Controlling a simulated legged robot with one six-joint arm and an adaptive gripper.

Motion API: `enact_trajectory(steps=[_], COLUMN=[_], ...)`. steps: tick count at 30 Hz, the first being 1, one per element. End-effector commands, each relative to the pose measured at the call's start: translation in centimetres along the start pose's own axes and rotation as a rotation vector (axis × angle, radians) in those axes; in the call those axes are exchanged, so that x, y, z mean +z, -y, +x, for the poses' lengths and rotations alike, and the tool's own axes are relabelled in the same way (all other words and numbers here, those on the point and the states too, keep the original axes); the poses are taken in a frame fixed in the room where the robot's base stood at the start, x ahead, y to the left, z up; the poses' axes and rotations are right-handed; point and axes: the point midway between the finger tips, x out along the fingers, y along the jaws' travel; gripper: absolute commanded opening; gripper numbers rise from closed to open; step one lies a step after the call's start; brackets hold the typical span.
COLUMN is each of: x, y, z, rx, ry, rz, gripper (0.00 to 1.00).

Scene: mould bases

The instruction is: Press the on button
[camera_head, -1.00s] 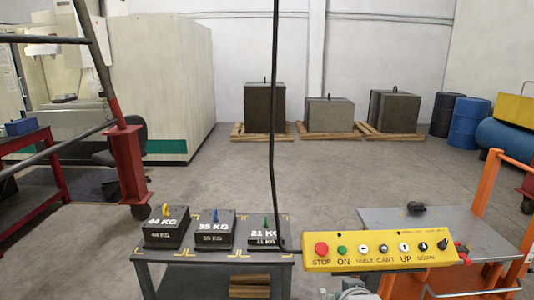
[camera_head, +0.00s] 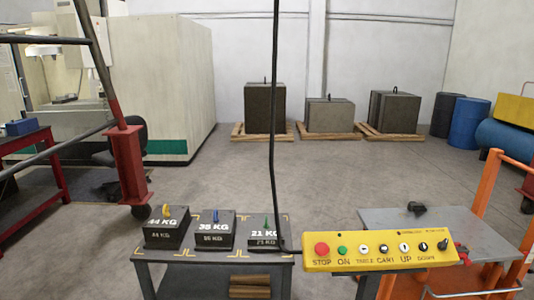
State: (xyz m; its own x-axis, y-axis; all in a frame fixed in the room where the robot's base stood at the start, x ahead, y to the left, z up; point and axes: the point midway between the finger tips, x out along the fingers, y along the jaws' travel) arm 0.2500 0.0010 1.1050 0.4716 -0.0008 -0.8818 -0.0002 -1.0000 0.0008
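A yellow control panel (camera_head: 376,264) hangs at the lower right on a black cable (camera_head: 273,130). Its green ON button (camera_head: 342,251) sits second from the left, beside the larger red STOP button (camera_head: 321,250). Several more knobs and switches, including UP (camera_head: 404,247), run along the panel to the right. Nothing covers the ON button or touches it in this view. I cannot tell from here whether it is pressed in. My gripper is not in view.
A dark table (camera_head: 215,255) left of the panel bears weights marked 44 KG (camera_head: 166,232), 35 KG (camera_head: 215,233) and 21 KG (camera_head: 262,233). Behind the panel is a grey-topped cart (camera_head: 385,220) with an orange frame (camera_head: 487,205). Open floor lies beyond.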

Motion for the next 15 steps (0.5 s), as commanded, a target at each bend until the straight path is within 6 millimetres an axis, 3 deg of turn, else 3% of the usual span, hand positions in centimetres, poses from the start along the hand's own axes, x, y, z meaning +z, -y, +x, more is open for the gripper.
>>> enact_trajectory(steps=[1, 2, 3, 15], x=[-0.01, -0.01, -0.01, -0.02], y=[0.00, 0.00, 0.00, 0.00], z=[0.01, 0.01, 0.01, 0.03], rx=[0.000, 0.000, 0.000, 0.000], ry=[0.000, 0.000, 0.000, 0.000], rz=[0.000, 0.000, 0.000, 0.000], gripper=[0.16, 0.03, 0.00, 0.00])
